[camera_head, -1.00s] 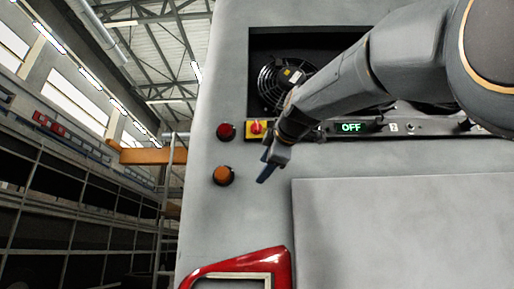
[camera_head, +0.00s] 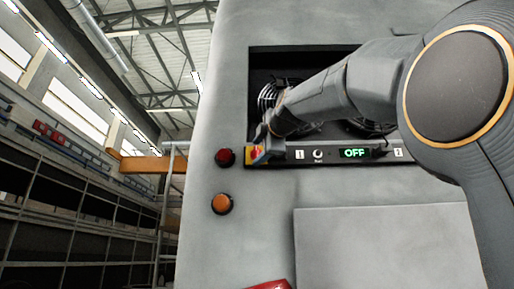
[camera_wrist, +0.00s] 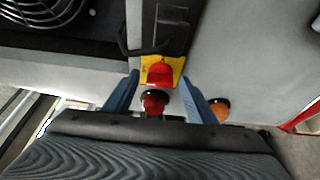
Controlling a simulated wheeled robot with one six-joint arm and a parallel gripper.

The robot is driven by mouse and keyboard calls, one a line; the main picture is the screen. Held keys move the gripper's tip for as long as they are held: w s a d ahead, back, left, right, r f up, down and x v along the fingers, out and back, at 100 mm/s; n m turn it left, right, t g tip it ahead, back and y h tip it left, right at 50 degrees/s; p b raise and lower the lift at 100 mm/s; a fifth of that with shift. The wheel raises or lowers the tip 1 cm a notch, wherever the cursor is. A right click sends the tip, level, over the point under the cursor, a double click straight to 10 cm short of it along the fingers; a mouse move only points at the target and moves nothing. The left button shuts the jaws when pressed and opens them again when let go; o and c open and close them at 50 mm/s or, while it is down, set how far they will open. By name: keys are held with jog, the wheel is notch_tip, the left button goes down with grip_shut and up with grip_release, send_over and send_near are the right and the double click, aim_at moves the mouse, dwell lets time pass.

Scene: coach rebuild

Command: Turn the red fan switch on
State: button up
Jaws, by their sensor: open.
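The red fan switch (camera_wrist: 160,72) is a red knob on a yellow plate (camera_wrist: 176,66). In the wrist view it lies between the tips of my open gripper (camera_wrist: 161,78), with no clear contact visible. In the head view the red switch (camera_head: 256,154) sits at the left end of the dark control strip, partly covered by my gripper (camera_head: 263,141). The display (camera_head: 354,153) on that strip reads OFF in green.
A dark red button (camera_head: 225,157) is left of the switch, and an orange button (camera_head: 221,204) is below it. Behind my arm is a recess with fans (camera_head: 270,95). A raised grey panel (camera_head: 380,245) fills the lower right.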

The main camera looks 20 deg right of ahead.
jog(key=shift+w, duration=0.15)
jog(key=shift+c, duration=0.6)
jog(key=c, duration=1)
jog(key=shift+o, duration=0.2)
